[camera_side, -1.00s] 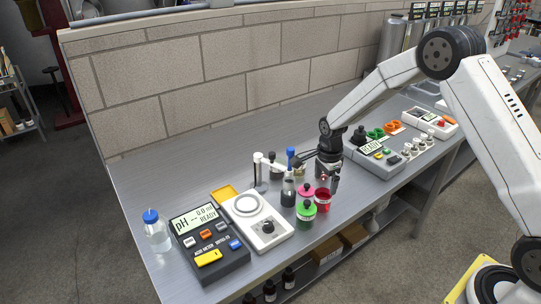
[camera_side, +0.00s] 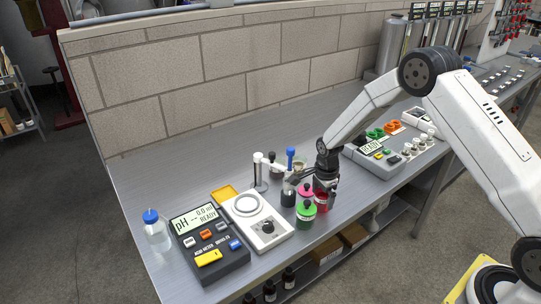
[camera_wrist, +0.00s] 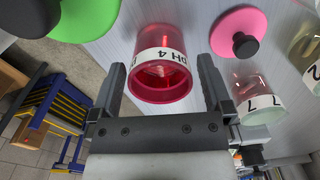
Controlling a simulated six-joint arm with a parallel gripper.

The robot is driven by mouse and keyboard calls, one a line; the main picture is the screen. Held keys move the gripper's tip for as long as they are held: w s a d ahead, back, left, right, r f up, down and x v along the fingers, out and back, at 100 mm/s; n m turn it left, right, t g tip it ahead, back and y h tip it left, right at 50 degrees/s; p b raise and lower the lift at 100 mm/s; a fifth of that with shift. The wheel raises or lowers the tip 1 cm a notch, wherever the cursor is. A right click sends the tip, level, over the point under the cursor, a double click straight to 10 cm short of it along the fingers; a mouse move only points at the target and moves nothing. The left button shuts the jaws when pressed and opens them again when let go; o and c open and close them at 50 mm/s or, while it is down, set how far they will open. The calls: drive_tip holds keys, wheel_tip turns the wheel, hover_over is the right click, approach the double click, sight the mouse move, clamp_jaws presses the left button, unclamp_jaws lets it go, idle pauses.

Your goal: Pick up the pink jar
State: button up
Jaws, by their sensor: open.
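The pink jar (camera_wrist: 160,72) is an open-topped, see-through pink-red vessel with a white "pH 4" label. In the wrist view it lies between the two fingers of my gripper (camera_wrist: 162,75), with gaps showing on both sides. My gripper is open and holds nothing. In the side view the jar (camera_side: 321,202) stands upright on the bench, its upper part largely hidden by my gripper (camera_side: 324,186). A pink lid with a black knob (camera_wrist: 239,33) lies apart from the jar, to its right in the wrist view.
A green-lidded jar (camera_side: 306,210) stands close left of the pink jar. A dark bottle (camera_side: 288,195) and a white stirrer plate (camera_side: 262,222) are further left. A grey meter (camera_side: 376,154) sits behind right. The bench's front edge is near the jars.

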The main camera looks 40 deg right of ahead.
drive_tip(key=shift+f, duration=0.85)
drive_tip(key=shift+c, duration=0.2)
drive_tip(key=c, duration=1.2)
drive_tip(key=shift+c, duration=0.2)
drive_tip(key=shift+r, duration=0.15)
